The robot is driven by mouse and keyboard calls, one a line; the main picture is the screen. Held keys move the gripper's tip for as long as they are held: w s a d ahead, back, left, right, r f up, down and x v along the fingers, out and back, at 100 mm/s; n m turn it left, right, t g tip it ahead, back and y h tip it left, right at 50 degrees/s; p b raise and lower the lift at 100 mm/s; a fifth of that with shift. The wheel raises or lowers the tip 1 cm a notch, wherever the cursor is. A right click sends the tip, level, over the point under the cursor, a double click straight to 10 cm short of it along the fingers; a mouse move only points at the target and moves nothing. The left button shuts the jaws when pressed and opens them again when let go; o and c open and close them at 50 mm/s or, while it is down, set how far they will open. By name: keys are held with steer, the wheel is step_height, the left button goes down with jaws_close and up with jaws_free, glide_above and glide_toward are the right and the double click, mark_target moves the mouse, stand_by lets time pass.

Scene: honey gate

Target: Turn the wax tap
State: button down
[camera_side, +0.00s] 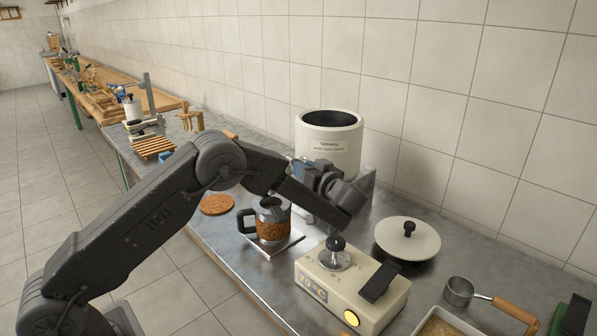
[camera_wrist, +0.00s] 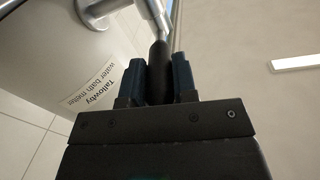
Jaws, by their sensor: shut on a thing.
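The wax tap is on the front of a white water bath melter (camera_side: 330,148), whose label shows in both views. In the wrist view the tap's metal body (camera_wrist: 103,8) and its black lever handle (camera_wrist: 158,72) are visible. My gripper (camera_wrist: 157,62) is shut on the handle, with one blue finger on each side. In the side view my gripper (camera_side: 302,170) is in front of the melter, and my wrist hides the tap. A glass jug (camera_side: 270,225) with orange-brown contents stands upright on a flat metal plate (camera_side: 290,246), below and left of my wrist.
A cream control box (camera_side: 350,290) with a black knob and a display stands at the front right. A white lid (camera_side: 407,240), a small saucepan (camera_side: 460,290) and a tray (camera_side: 445,318) lie nearby. A cork mat (camera_side: 217,204) lies left of the jug. A tiled wall stands behind.

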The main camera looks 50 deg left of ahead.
steer(key=shift+w+n+g, duration=0.65)
steer(key=shift+n+g, duration=0.15)
steer(key=shift+g, duration=0.5)
steer(key=shift+a+r, duration=0.1)
steer(key=c, duration=0.9)
jaws_free()
steer(key=d, duration=1.4)
steer(key=shift+w, duration=0.15)
